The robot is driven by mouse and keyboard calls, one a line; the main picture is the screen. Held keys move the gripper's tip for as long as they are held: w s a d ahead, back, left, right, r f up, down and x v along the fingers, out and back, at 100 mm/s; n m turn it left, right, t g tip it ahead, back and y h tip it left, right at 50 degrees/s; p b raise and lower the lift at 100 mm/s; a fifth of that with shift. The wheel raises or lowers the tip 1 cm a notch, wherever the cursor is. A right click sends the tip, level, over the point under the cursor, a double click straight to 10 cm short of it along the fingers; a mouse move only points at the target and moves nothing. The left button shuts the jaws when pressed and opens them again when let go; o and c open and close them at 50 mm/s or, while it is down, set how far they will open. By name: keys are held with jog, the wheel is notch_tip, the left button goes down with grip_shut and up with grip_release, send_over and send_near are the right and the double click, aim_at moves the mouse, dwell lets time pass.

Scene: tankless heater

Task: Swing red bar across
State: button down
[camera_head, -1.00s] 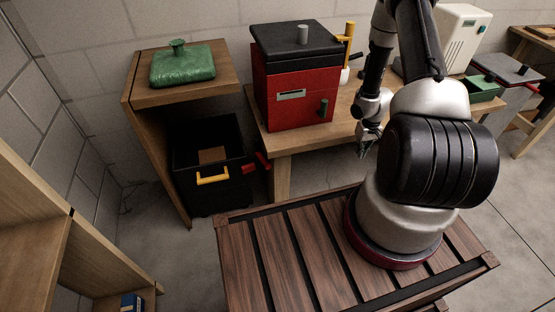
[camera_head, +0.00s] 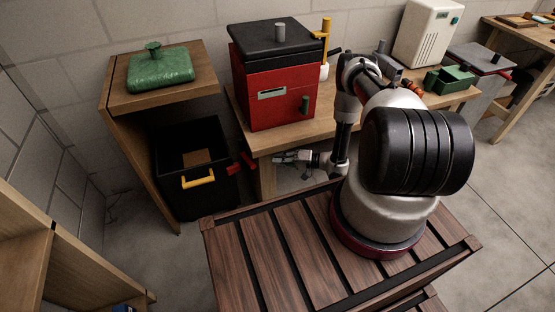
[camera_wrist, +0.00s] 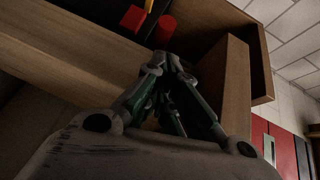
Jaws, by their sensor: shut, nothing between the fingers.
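A short red bar (camera_head: 247,160) shows low between the black bin and the workbench leg, with a second red piece (camera_head: 233,168) close to the bin's side. In the wrist view two red pieces appear near the top, one at the left (camera_wrist: 133,18) and one at the centre (camera_wrist: 165,30); how they join is hidden. My gripper (camera_head: 277,158) points left, low in front of the workbench edge, a short way right of the red bar. In the wrist view my gripper (camera_wrist: 160,62) is shut and empty, its tips just below the central red piece and apparently apart from it.
The black bin (camera_head: 204,200) with a yellow handle (camera_head: 198,178) stands under a wooden shelf (camera_head: 190,95) bearing a green lidded dish (camera_head: 160,68). A red box with a black lid (camera_head: 275,92) stands on the workbench (camera_head: 330,118). The workbench leg (camera_head: 266,178) is close to my gripper.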

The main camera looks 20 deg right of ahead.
aim_at(253, 162)
jog(key=x, duration=0.7)
jog(key=shift+w+a, duration=0.1)
jog(key=shift+w, duration=0.05)
jog(key=shift+s+a, duration=0.8)
jog(key=shift+a, duration=0.25)
